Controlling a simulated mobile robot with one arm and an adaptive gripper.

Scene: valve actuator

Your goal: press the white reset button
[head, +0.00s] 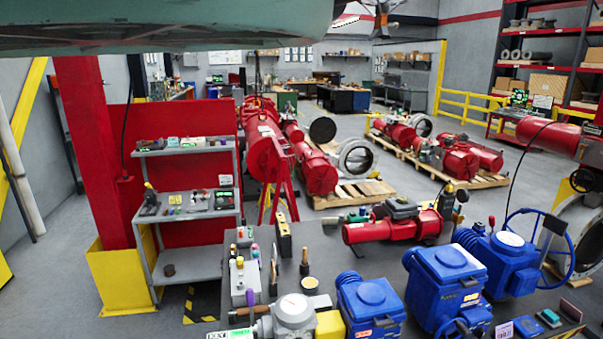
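I cannot make out a white reset button for certain at this size. A light grey control box (243,284) with small coloured buttons on it stands at the left front of the dark workbench (330,262). A smaller grey box (244,237) with small knobs sits behind it near the bench's left edge. My gripper is not in view. A large greenish part fills the top left of the head view and hides what lies behind it.
Blue actuators (447,283) and a red actuator (395,228) crowd the workbench. A grey shelf cart (188,205) with small items stands left, beside a red post (92,150) with a yellow base. Red valves on pallets (362,190) lie behind. Floor is open at far left.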

